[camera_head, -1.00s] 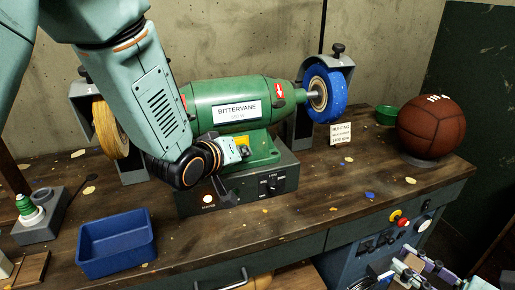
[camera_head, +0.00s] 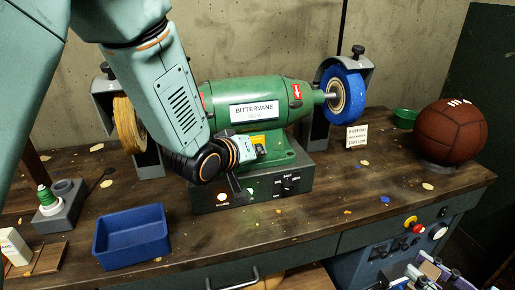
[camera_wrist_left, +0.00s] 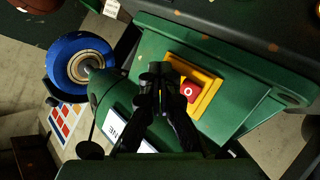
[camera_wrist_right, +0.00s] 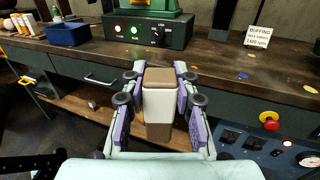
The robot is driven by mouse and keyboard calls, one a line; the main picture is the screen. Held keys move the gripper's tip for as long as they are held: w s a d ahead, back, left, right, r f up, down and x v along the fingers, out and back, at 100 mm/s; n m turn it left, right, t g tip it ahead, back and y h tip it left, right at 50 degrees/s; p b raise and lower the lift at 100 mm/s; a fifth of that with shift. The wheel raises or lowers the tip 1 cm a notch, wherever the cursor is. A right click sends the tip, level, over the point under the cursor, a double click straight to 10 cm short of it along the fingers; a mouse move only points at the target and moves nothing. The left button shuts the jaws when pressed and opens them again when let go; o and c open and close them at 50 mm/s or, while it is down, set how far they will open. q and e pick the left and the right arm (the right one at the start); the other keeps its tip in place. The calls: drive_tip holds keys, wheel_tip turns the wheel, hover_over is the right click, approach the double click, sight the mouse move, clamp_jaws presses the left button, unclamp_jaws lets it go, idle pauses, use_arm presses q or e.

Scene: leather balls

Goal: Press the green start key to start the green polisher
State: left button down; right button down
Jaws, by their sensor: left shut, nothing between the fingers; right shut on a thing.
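The green polisher (camera_head: 225,92), labelled BITTERVANE, stands on a dark control box with a blue wheel (camera_head: 343,95) at right and a yellowish wheel (camera_head: 128,125) at left. My left gripper (camera_head: 260,151) is at the polisher's pedestal. In the left wrist view the shut, empty left gripper (camera_wrist_left: 165,75) lies over part of a yellow plate (camera_wrist_left: 208,80) with a red O key (camera_wrist_left: 188,92). I cannot make out a green start key there; the fingers hide that part. My right gripper (camera_wrist_right: 162,85) is shut on a brown and white block (camera_wrist_right: 160,100), in front of the bench.
The control box (camera_head: 270,199) has a white lamp, a green light and a knob. A blue bin (camera_head: 133,243) stands at front left, a brown ball (camera_head: 450,132) at right with a green dish (camera_head: 405,118). A red-and-yellow button (camera_head: 411,221) is on the bench front.

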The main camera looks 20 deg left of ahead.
use_arm(q)
drive_tip(key=shift+s+d, duration=0.1)
use_arm(e)
drive_tip(key=shift+r, duration=0.1)
use_arm(q)
drive_tip(key=shift+s+d+r+p, duration=0.2)
drive_tip(key=shift+s+d+p, duration=0.2)
drive_tip(key=shift+s, duration=0.2)
use_arm(e)
drive_tip(key=shift+r, duration=0.3)
drive_tip(key=shift+r+p, duration=0.25)
drive_tip(key=shift+p, duration=0.05)
drive_tip(key=shift+r+p, duration=0.55)
drive_tip(key=shift+r, duration=0.05)
drive_tip(key=shift+r+p, duration=0.45)
use_arm(q)
drive_tip(key=s+d, duration=0.1)
drive_tip(key=s, duration=0.1)
drive_tip(key=s+d+r, duration=0.1)
drive_tip(key=s, duration=0.1)
drive_tip(key=shift+d, duration=0.3)
use_arm(e)
drive_tip(key=shift+s+f, duration=0.1)
